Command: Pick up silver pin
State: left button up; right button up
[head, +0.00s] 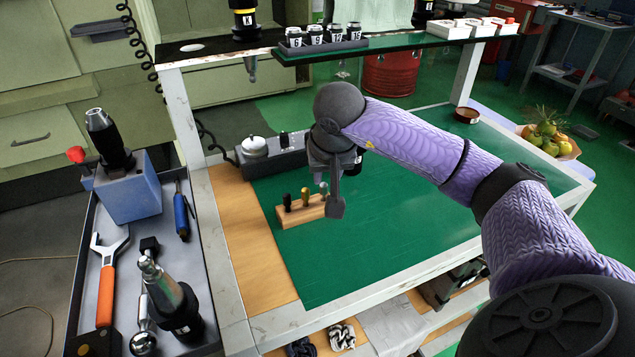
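A small wooden block (301,211) stands on the green top of the cart and holds a row of upright pins. A black pin (287,202) is at its left, a gold pin (305,197) in the middle, and the silver pin (324,189) at its right end. My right gripper (336,206) points down at the block's right end, very close to the silver pin. One dark finger shows clearly; the other is not clearly seen, so its opening cannot be judged. I cannot tell whether it touches the pin. My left gripper is out of view.
A dark tray (205,321) at the left holds a wrench (108,262), a screwdriver (181,212) and a blue box (131,190). A shelf (385,46) with numbered holders (314,36) crosses above the back. The green top (400,232) is clear right of the block.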

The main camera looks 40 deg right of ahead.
aim_at(324, 185)
jog(key=b+x, duration=0.1)
jog(key=x, duration=0.4)
jog(key=shift+w+a+f+b, duration=0.1)
jog(key=shift+w+f+b, duration=0.1)
jog(key=shift+f+b, duration=0.15)
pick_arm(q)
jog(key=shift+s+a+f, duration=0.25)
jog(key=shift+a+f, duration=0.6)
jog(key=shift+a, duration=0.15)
pick_arm(e)
jog(key=shift+r, duration=0.15)
jog(key=c, duration=0.4)
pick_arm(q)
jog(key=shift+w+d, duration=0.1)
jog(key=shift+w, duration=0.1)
pick_arm(e)
grip_shut()
notch_tip(324, 185, up, 10)
jog(key=p, duration=0.3)
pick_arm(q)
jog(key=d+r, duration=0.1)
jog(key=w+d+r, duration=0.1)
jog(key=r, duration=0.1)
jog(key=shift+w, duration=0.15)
